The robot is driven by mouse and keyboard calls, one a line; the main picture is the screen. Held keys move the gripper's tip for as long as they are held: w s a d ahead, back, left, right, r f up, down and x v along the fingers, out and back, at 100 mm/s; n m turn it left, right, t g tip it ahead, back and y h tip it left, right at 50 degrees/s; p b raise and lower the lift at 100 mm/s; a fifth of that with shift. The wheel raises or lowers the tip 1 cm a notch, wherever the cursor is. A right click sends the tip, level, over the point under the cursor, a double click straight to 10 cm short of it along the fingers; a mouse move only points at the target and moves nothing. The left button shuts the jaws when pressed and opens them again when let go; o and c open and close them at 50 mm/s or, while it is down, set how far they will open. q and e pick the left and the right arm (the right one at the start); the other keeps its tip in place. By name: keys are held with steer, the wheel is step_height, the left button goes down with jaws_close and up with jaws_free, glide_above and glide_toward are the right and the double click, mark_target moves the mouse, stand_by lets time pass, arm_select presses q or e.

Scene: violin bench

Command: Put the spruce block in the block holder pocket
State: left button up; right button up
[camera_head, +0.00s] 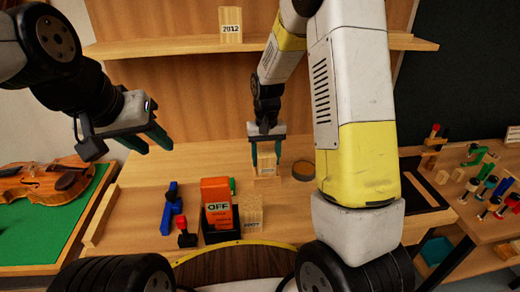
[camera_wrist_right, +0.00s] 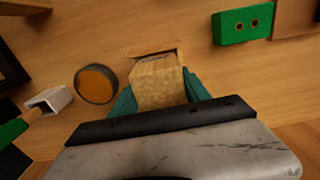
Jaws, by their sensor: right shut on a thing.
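The pale spruce block (camera_head: 267,165) is between the teal fingers of my right gripper (camera_head: 266,161), which is shut on it. In the right wrist view the block (camera_wrist_right: 160,85) points away from the gripper toward the wooden block holder (camera_wrist_right: 181,47). In the head view the holder (camera_head: 267,182) is directly below the block on the bench. The block's far end overlaps the holder's opening in the wrist view; I cannot tell whether it is inside or just above. My left gripper (camera_head: 148,141) is open and empty, above the bench's left side.
A round tin (camera_head: 303,170) stands right of the holder. An orange OFF box (camera_head: 217,203), another pale block (camera_head: 253,212) and blue and red tools (camera_head: 169,208) are nearer. A violin (camera_head: 47,184) lies at left. A block marked 2012 (camera_head: 231,19) is on the shelf (camera_head: 180,45).

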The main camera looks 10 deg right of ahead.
steer(key=shift+f, duration=0.45)
steer(key=shift+f, duration=0.2)
steer(key=o, duration=1.5)
